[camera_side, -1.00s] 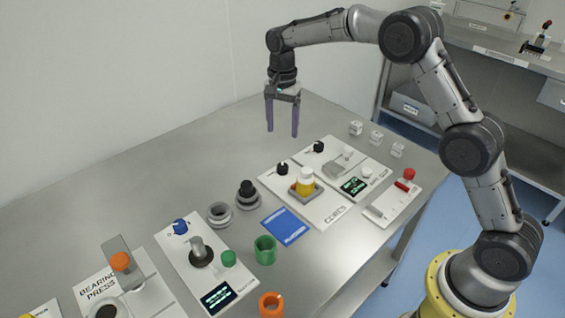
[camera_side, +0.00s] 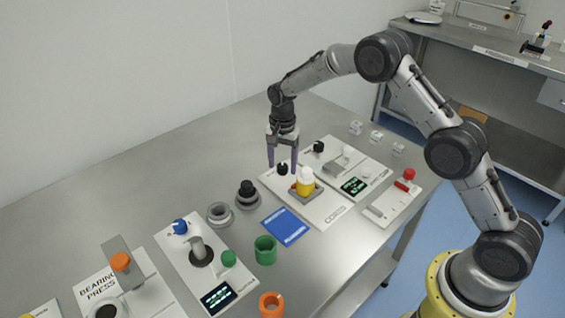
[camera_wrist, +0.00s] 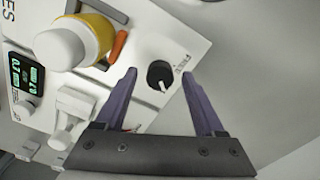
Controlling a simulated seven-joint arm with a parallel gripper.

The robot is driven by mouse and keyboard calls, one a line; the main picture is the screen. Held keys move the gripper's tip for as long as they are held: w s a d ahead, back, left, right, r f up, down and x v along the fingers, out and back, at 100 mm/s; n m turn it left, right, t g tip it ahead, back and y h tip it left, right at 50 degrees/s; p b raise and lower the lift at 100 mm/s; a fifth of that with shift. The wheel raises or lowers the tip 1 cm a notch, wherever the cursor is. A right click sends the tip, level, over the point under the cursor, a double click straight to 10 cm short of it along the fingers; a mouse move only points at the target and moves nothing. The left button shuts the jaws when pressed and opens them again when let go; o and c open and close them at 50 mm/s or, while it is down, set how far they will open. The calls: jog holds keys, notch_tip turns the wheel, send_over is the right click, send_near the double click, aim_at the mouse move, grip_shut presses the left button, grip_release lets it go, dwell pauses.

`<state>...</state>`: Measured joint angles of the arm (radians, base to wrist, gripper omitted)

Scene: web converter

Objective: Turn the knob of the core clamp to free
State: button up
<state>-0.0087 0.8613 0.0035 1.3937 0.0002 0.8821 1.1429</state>
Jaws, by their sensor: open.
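The black knob (camera_side: 282,168) sits on the white panel marked CORES (camera_side: 325,213). In the wrist view the knob (camera_wrist: 160,78) shows a white pointer mark aimed toward the lower part of the picture, and small print lies at its upper right. A yellow and white cylinder (camera_side: 305,182) stands on the same panel beside the knob. My gripper (camera_side: 283,167) points down over the knob with open, empty fingers. In the wrist view the fingers (camera_wrist: 160,73) lie either side of the knob, apart from it. I cannot tell how far above it the tips are.
A neighbouring panel with a second black knob (camera_side: 318,146) and a lit display (camera_side: 355,186) stands close on the right. A grey ring with a black top (camera_side: 246,193) and a blue pad (camera_side: 285,226) lie nearby.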

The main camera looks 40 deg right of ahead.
jog(key=shift+c, duration=0.3)
grip_shut()
jog(key=n, duration=0.3)
jog(key=shift+n, duration=0.4)
jog(key=n, duration=0.4)
jog(key=shift+n, duration=0.3)
jog(key=n, duration=0.4)
jog(key=shift+r, duration=0.1)
jog(key=shift+n, duration=1.7)
